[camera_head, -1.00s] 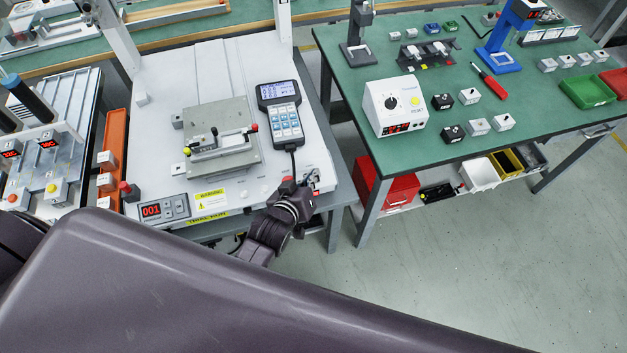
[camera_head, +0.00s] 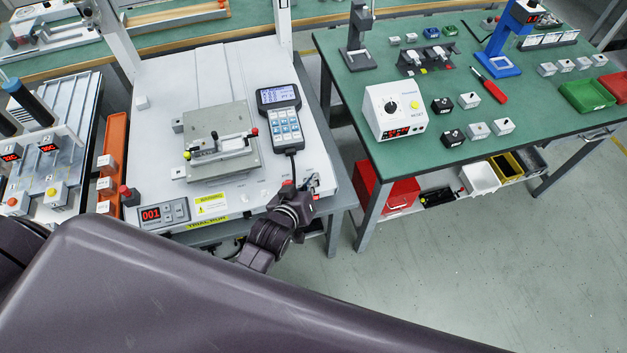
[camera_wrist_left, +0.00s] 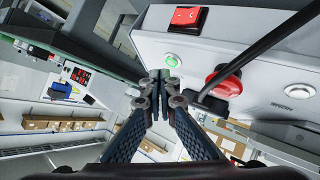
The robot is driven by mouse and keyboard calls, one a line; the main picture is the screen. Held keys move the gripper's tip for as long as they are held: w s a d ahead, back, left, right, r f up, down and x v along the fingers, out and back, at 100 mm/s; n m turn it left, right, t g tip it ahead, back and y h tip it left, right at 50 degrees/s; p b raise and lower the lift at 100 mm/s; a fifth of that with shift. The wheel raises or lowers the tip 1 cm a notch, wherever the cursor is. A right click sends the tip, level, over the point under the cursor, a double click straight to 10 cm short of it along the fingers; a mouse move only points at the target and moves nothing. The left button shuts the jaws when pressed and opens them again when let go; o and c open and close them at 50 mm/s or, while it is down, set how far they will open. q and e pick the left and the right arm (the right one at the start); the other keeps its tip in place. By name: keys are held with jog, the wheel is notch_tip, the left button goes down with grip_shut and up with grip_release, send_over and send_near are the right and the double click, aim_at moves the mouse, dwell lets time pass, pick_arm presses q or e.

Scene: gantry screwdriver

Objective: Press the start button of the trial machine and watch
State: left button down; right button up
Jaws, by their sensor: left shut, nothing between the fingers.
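The trial machine (camera_head: 225,75) is white, with a plate and clamp fixture (camera_head: 222,145) on its bed and a red 001 display (camera_head: 150,214) at its front left. My left gripper (camera_head: 313,187) is at the machine's front right corner. In the left wrist view its fingers (camera_wrist_left: 160,79) are shut and empty, pointing at the white panel. A round green-lit button (camera_wrist_left: 172,60) is just beyond the fingertips; I cannot tell whether they touch. A red mushroom button (camera_wrist_left: 222,82) is to its right and a red rocker switch (camera_wrist_left: 186,17) above. My right gripper is out of view.
A handheld pendant (camera_head: 280,115) lies on the machine bed, its black cable running to the front corner. A green table (camera_head: 440,85) with a white dial box (camera_head: 395,110) stands to the right. Open floor (camera_head: 480,270) lies in front of it.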

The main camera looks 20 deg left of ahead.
pick_arm(q)
jog(key=shift+f, duration=0.1)
dwell(0.3)
jog(key=shift+w+f, duration=0.15)
jog(key=shift+f, duration=0.2)
